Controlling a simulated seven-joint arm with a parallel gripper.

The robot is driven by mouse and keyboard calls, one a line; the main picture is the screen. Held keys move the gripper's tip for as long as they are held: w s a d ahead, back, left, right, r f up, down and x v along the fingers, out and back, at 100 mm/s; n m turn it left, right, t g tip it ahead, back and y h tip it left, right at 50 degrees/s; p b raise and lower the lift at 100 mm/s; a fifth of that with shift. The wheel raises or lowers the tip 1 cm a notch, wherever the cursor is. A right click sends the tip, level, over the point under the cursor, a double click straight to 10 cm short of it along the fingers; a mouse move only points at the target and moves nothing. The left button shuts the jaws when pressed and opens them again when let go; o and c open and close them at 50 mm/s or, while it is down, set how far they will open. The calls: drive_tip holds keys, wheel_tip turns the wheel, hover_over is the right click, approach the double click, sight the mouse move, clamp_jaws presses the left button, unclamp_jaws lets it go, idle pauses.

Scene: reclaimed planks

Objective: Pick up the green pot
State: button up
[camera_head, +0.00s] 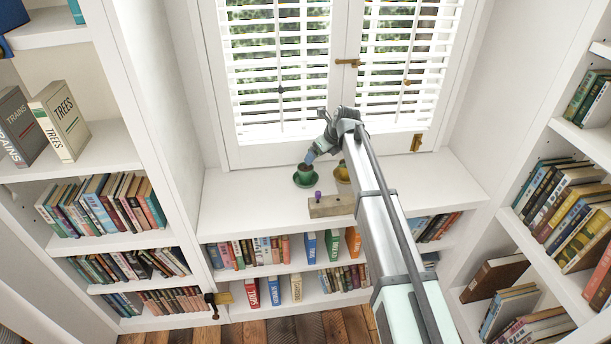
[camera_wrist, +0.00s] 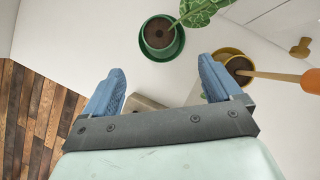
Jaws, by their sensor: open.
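The green pot (camera_wrist: 163,56) holds dark soil and a plant with a broad green leaf, and stands upright on the white sill shelf. In the head view, the green pot (camera_head: 304,180) sits below the window. My gripper (camera_wrist: 162,66) is open and empty. In the wrist view its two blue fingers are apart, with the pot just beyond the gap between them. In the head view, my gripper (camera_head: 309,157) is close above the pot and hides part of it. I cannot tell whether they touch.
A yellow pot (camera_wrist: 227,53) with an orange-handled thing stands close to the right. A wooden block (camera_head: 330,207), with a small purple thing (camera_head: 318,195) at its left end, lies in front. The sill shelf (camera_head: 240,200) is clear to the left. Bookshelves flank both sides.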

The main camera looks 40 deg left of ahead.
sight(306, 168)
drive_tip(key=x, duration=1.4)
drive_tip(key=shift+w+a+r, duration=0.1)
drive_tip(key=shift+a+r, duration=0.15)
drive_tip(key=shift+a, duration=0.05)
drive_tip(key=c, duration=1.4)
drive_tip(key=shift+r, duration=6.5)
drive_tip(key=shift+c, duration=0.2)
